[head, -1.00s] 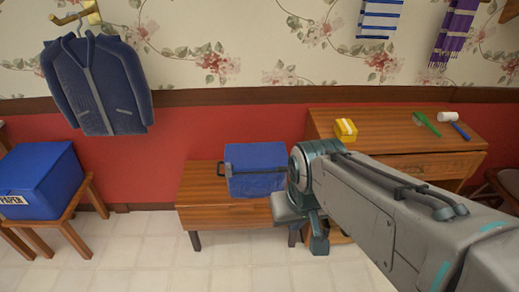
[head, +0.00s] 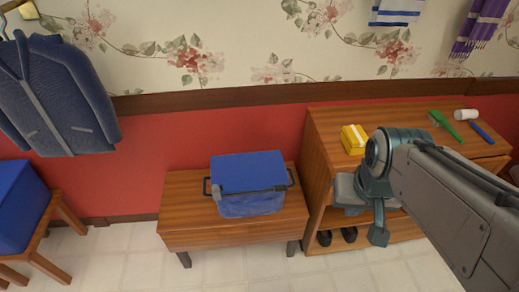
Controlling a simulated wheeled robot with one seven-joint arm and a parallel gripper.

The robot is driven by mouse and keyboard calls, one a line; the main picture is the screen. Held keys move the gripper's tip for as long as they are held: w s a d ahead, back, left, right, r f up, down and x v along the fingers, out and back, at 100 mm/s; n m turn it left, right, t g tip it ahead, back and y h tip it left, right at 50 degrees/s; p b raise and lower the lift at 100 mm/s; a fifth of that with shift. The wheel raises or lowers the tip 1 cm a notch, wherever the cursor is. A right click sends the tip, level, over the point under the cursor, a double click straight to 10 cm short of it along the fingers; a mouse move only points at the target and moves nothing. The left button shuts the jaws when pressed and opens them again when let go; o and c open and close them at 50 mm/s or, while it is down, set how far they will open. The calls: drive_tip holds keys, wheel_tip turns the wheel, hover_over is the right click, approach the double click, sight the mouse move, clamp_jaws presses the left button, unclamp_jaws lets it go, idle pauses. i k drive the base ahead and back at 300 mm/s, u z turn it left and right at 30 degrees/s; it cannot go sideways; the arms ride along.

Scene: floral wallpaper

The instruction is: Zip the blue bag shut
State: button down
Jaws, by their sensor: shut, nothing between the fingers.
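The blue bag (head: 248,170) sits upright on a low wooden bench (head: 180,215), left of centre in the head view. It has a flat blue top, a paler blue front and a dark handle at each side. A dark strip runs along the top front edge, with a small dark piece near its left end. Whether that piece is the zip pull is too small to tell. My gripper (head: 378,237) points down, shut and empty, right of the bag and apart from it, in front of the wooden dresser. My arm does not cover the bag.
A blue box (head: 22,205) sits on a stool at left. A jacket (head: 60,95) hangs above. Floor before the bench is clear.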

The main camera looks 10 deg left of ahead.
sight(216, 189)
drive_tip(key=u, duration=0.35)
drive_tip(key=i, duration=0.75)
drive_tip(key=u, duration=1.9)
drive_tip(key=k, duration=0.35)
drive_tip(key=z, duration=0.1)
